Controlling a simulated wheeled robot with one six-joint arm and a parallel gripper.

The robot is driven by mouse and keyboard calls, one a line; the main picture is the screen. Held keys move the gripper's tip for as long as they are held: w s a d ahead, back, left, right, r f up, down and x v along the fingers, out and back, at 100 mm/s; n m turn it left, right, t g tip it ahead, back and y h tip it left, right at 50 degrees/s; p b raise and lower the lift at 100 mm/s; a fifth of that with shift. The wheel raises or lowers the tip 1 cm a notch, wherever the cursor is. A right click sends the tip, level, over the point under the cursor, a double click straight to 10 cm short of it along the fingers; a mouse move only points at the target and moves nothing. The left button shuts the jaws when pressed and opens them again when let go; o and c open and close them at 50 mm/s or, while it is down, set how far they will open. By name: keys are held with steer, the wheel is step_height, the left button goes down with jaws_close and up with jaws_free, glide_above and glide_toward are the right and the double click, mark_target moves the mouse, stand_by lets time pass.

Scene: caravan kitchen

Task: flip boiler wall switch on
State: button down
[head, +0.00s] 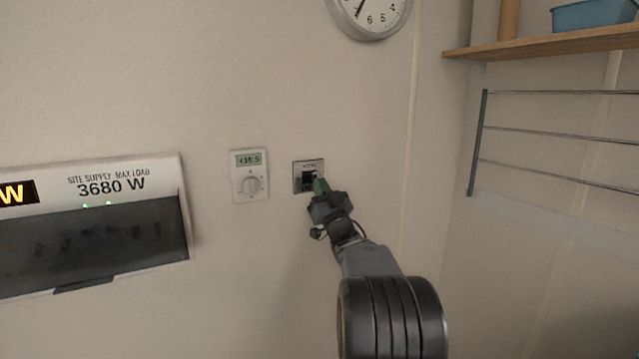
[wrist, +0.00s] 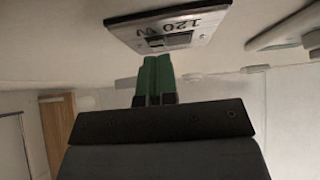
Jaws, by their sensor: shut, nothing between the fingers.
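The boiler wall switch (head: 308,168) is a small square plate with a dark rocker, on the wall right of the thermostat. My gripper (head: 320,186) has green fingertips and is shut and empty. Its tips are at the lower right of the rocker and partly cover it. In the wrist view the shut fingers (wrist: 155,75) point up at the plate's lower edge. I cannot tell whether they touch it or which way the rocker is set.
A thermostat (head: 250,175) with a dial is just left of the switch. A supply panel (head: 90,220) marked 3680 W is further left. A clock (head: 370,15) hangs above. A wooden shelf (head: 550,42) and wire rack (head: 555,130) are at right.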

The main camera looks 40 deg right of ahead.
steer(key=shift+w, duration=0.25)
steer(key=shift+w+f+b, duration=0.1)
steer(key=shift+w+b, duration=0.15)
steer(key=shift+b, duration=0.35)
steer(key=shift+s, duration=0.1)
